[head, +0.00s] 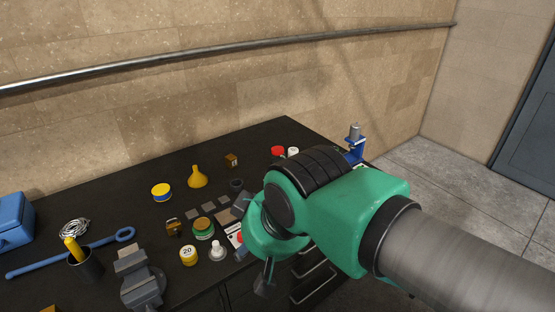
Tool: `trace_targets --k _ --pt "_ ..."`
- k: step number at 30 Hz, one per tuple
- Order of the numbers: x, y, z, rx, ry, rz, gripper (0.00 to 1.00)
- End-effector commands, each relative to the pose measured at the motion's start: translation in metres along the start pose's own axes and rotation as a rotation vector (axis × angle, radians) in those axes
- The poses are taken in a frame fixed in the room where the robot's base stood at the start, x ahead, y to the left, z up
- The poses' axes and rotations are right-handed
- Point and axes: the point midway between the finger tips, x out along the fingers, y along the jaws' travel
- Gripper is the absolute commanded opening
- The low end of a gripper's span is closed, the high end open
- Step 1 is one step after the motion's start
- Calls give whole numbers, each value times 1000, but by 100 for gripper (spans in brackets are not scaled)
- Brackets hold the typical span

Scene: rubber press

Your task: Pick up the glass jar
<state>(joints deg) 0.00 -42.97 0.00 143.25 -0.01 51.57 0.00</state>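I cannot pick out a glass jar for certain. A round container with a green side and a tan top (203,227) stands on the dark workbench (110,196) and may be the jar, but its material is unclear. My gripper (265,287) shows only in part below my green wrist, as a dark tip in front of the bench's drawers. It is to the right of the round container and apart from it. My arm hides the rest of the gripper and the right part of the bench. Whether the fingers are open or shut is hidden.
Near the container are a yellow tin marked 20 (188,256), a white bottle (217,251), a brass padlock (174,228) and small grey plates (208,207). A yellow funnel (197,177) and blue-yellow tin (161,191) stand behind. A vise (140,280) is at the front left.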

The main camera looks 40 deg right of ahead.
Motion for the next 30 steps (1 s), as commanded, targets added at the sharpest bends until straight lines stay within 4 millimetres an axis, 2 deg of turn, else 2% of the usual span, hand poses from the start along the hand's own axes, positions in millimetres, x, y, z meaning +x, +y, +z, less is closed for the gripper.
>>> trace_targets --k 5,7,10,11,23,26,30 --pt "0 0 0 0 0 0 40" --pt "0 0 0 0 0 0 50" --pt "0 0 0 0 0 0 70" --pt "0 0 0 0 0 0 73" --pt "-1 1 -4 17 -1 0 73" --pt "-2 2 -12 54 -5 0 73" --pt "-2 6 -34 154 -13 -1 73"
